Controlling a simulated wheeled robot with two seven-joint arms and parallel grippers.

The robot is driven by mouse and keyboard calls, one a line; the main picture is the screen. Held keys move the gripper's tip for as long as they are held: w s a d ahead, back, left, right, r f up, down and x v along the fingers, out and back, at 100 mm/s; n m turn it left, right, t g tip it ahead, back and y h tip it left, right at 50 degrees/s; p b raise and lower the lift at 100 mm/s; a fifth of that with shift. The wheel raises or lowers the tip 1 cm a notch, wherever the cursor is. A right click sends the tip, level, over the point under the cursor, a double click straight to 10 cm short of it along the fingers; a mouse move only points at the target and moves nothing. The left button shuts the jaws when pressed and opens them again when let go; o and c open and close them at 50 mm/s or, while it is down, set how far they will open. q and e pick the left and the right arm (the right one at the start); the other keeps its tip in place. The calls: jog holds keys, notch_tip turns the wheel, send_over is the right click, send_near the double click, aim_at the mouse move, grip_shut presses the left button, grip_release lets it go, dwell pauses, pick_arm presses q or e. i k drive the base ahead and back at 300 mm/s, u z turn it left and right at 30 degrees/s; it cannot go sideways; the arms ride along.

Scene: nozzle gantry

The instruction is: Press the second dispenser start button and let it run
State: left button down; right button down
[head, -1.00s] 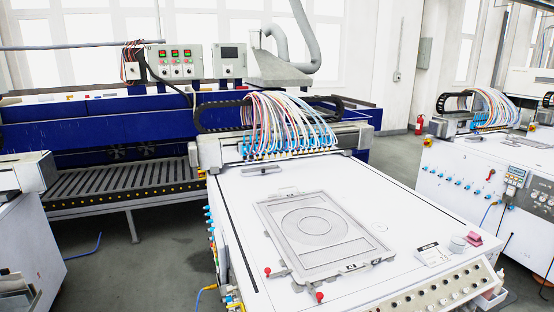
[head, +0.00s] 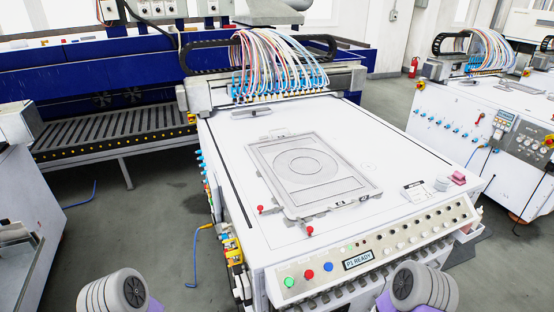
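The dispenser in front of me is a white machine with a flat bed (head: 225,150) and a sloped control panel (head: 410,245) on its near edge. The panel's left end has a green button (head: 289,282), a red button (head: 309,274) and a blue button (head: 328,267). Beside them a small display (head: 358,259) appears to read "P1 READY". Rows of small dark and light knobs fill the rest. No label saying which button is the second dispenser's start is readable. Parts of my two arms show at the bottom edge, apart from the panel; neither gripper's fingers are visible.
A framed plate (head: 314,190) lies on the bed, with two red-topped knobs at its near side. A nozzle gantry (head: 275,90) with coloured hoses spans the back. Another white machine (head: 470,115) stands at right. Grey floor (head: 135,240) is open at left.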

aim_at(289, 282)
jog(key=z, duration=2.15)
jog(key=k, duration=1.1)
jog(key=u, duration=1.5)
jog(key=i, duration=0.55)
jog(key=u, duration=0.05)
